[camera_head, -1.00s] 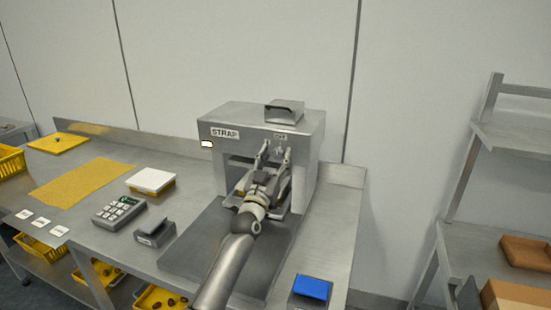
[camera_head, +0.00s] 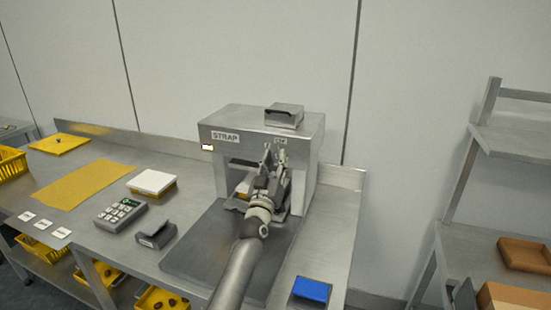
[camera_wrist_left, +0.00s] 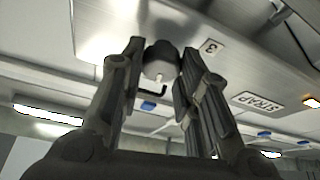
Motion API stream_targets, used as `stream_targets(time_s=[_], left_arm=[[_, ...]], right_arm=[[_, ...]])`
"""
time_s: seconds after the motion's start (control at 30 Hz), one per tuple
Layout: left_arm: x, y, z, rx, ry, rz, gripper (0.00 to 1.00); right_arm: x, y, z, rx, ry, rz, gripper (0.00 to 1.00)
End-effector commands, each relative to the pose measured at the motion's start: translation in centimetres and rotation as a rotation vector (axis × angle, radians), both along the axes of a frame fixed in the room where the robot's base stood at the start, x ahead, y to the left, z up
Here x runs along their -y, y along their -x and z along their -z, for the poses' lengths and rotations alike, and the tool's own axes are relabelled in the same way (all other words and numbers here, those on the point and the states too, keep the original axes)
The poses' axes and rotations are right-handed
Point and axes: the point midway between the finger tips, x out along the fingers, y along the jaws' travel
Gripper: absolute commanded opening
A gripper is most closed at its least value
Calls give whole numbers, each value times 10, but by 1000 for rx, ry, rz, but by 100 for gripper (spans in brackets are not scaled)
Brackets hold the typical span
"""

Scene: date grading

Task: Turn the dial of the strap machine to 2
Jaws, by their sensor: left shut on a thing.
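The strap machine (camera_head: 225,122) is a grey metal box with a STRAP label on its front, standing at the right part of the bench. Its dial (camera_wrist_left: 160,62) is a dark round knob on the front face. My left gripper (camera_head: 275,156) is in front of the upper right of that face. In the left wrist view the dial sits between the two fingers (camera_wrist_left: 158,70), which are shut on it. A small label (camera_wrist_left: 210,47) beside the dial reads 3. In the head view the fingers hide the dial, and the small label above them is hard to read. My right gripper is not in view.
A lit indicator (camera_head: 207,147) is left of the machine opening. A grey device (camera_head: 284,115) sits on top of the machine. A keypad (camera_head: 120,214), a small grey device (camera_head: 156,235) and a blue pad (camera_head: 311,289) lie on the bench. A shelf rack (camera_head: 500,145) stands right.

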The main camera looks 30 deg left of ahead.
Motion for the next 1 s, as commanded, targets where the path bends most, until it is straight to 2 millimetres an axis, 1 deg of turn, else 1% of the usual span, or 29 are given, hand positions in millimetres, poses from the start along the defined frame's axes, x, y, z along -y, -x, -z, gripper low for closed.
stream_targets(time_s=[0.03, 0.6, 0.8, 1.0], left_arm=[[1, 0, -4, 9, 48, 0, 6], [2, -1, -5, 131, 552, 1, 6], [2, -1, -5, 162, 680, 1, 6], [2, -1, -3, 181, 761, 0, 6]], right_arm=[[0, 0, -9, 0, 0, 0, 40], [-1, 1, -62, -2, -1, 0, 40], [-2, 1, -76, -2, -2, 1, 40], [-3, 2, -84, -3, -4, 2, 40]])
